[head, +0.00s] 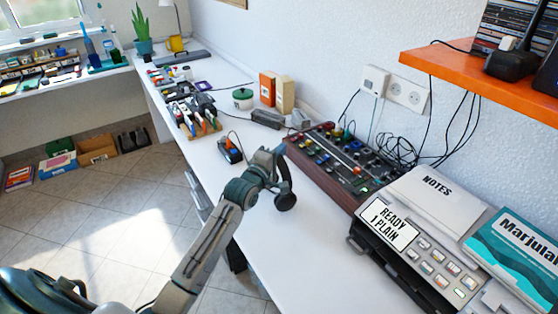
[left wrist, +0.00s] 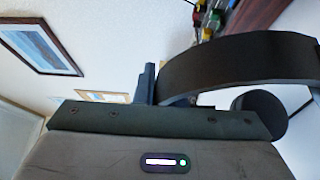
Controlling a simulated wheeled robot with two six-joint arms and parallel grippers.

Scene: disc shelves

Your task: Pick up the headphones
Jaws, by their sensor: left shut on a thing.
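The black headphones (head: 285,186) are at the end of my left arm, over the white desk in the head view. Their dark headband (left wrist: 240,60) arches large across the left wrist view, with a round ear cup (left wrist: 262,112) below it at the right. My left gripper (head: 278,152) is shut on the headphones at the headband. The fingertips are mostly hidden; one dark finger (left wrist: 148,84) shows beside the band. I cannot tell whether the ear cups touch the desk. My right gripper is not in view.
A mixer with knobs (head: 345,165) stands just right of the headphones. A grey machine labelled "READY 1 PLAIN" (head: 425,255) is at the front right. A small dark device with an orange part (head: 230,150) lies left of the gripper. The desk (head: 285,250) is clear in front.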

